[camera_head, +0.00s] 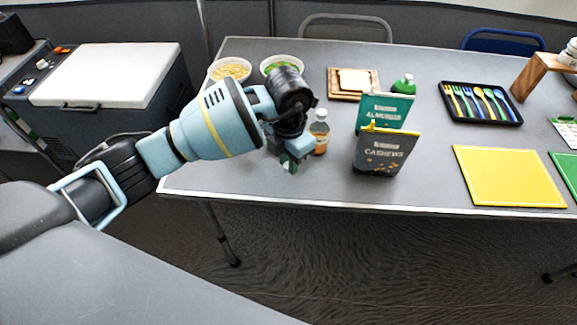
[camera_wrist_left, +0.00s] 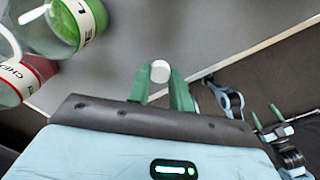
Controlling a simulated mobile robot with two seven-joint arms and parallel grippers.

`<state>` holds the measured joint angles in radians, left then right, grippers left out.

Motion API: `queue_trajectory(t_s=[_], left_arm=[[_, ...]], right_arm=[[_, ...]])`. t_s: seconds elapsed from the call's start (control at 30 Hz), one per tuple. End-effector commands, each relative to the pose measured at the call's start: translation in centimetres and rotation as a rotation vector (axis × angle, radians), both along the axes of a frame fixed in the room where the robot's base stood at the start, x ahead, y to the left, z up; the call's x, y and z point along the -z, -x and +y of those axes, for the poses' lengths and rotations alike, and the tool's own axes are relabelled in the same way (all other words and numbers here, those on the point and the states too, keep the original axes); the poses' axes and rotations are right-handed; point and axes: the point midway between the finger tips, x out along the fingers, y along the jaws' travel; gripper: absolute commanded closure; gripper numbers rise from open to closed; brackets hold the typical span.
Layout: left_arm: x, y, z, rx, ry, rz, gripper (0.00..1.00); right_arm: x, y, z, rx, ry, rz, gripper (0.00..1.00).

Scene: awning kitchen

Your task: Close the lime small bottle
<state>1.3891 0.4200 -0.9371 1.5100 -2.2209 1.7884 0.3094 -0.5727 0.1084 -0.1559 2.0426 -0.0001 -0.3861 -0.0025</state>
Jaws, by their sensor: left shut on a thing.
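My left gripper (camera_head: 290,165) is over the near left part of the table. In the left wrist view its green fingers (camera_wrist_left: 161,88) are shut on a small round white cap (camera_wrist_left: 160,71). A clear bottle with green contents and a partly cut-off label starting with L (camera_wrist_left: 75,22), which looks like the lime small bottle, stands at the top left, apart from the cap. A small clear bottle (camera_head: 319,131) shows just right of the gripper in the head view; its label is unreadable. My right gripper (camera_wrist_left: 268,115) appears small at the right of the wrist view; its opening is unclear.
A red-labelled bottle (camera_wrist_left: 25,80) is beside the lime one. Almonds (camera_head: 386,112) and cashews (camera_head: 384,152) packages stand to the right. Two bowls (camera_head: 228,82) (camera_head: 282,73) are behind the arm. A yellow board (camera_head: 510,176) lies right. The front table edge is close.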

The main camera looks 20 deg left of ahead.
Motion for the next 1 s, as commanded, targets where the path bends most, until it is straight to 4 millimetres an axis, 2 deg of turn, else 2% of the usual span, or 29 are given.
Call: queue_trajectory(t_s=[0.3, 0.5, 0.7, 1.0], left_arm=[[-0.5, 7.2, -3.8, 0.008, 0.002, 0.003, 1.0], [-0.9, 11.1, -5.9, 0.007, 0.002, 0.003, 1.0], [-1.1, 13.4, -7.0, 0.003, 0.0, 0.004, 1.0], [-1.2, 14.2, -7.4, 0.001, -0.001, 0.003, 1.0]], right_arm=[[-0.3, -0.8, 0.0, 0.0, -0.001, -0.016, 0.3], [-0.3, -0.8, 0.0, 0.0, -0.001, -0.015, 0.3], [-0.2, -0.5, 0.0, 0.0, 0.0, -0.01, 0.3], [-0.1, 0.2, 0.0, 0.0, 0.0, 0.002, 0.3]])
